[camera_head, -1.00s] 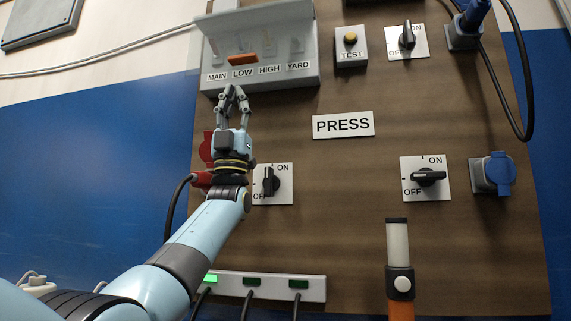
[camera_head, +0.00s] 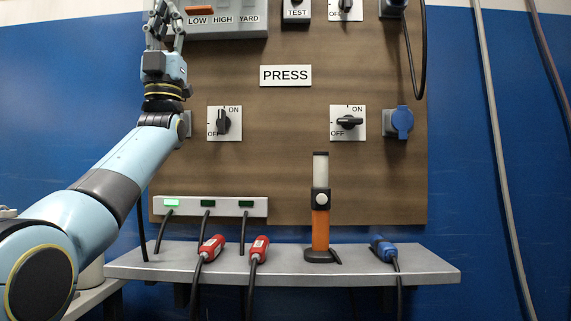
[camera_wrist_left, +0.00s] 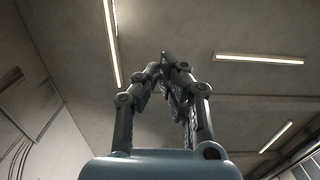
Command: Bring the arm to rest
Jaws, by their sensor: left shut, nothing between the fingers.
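My left gripper (camera_head: 164,30) points up at the upper left of the head view, in front of the left end of the switch box (camera_head: 232,27) with its LOW, HIGH and YARD labels. Its fingers are shut with nothing between them. In the left wrist view the fingertips (camera_wrist_left: 170,62) meet against the ceiling. My light blue left arm runs from the lower left up to it and hides part of the board's left edge. My right gripper is not in view.
The wooden board (camera_head: 285,165) bears rotary switches (camera_head: 223,123), (camera_head: 348,122), a PRESS sign (camera_head: 285,75) and a blue socket (camera_head: 399,122). Below, a grey shelf (camera_head: 435,275) holds red plugs (camera_head: 211,248), (camera_head: 259,249), a blue plug (camera_head: 383,248) and an orange lamp (camera_head: 320,225). Cables hang at right.

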